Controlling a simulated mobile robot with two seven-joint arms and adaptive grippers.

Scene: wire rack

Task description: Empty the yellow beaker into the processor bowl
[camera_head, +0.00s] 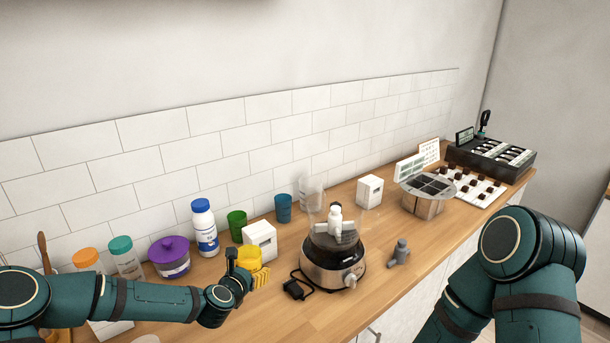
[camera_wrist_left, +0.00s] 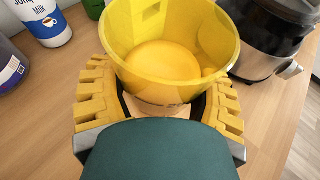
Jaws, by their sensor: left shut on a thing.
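The yellow beaker (camera_head: 248,258) is translucent and appears upright, in front of a white box, left of the food processor. My left gripper (camera_head: 258,272) is shut around it. In the left wrist view, yellow padded fingers grip both sides of the beaker (camera_wrist_left: 180,84). I look into its open top and see a yellow bottom, with no distinct contents. The processor has a steel base (camera_head: 330,270) and a clear bowl (camera_head: 318,222) with white parts inside. In the left wrist view the processor (camera_wrist_left: 262,45) is at upper right, apart from the beaker. My right gripper is out of view.
A white box (camera_head: 261,238), green cup (camera_head: 237,224), blue cup (camera_head: 283,208) and milk bottle (camera_head: 204,230) stand behind the beaker. A black cord plug (camera_head: 295,290) lies between beaker and processor. The front counter is mostly clear.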

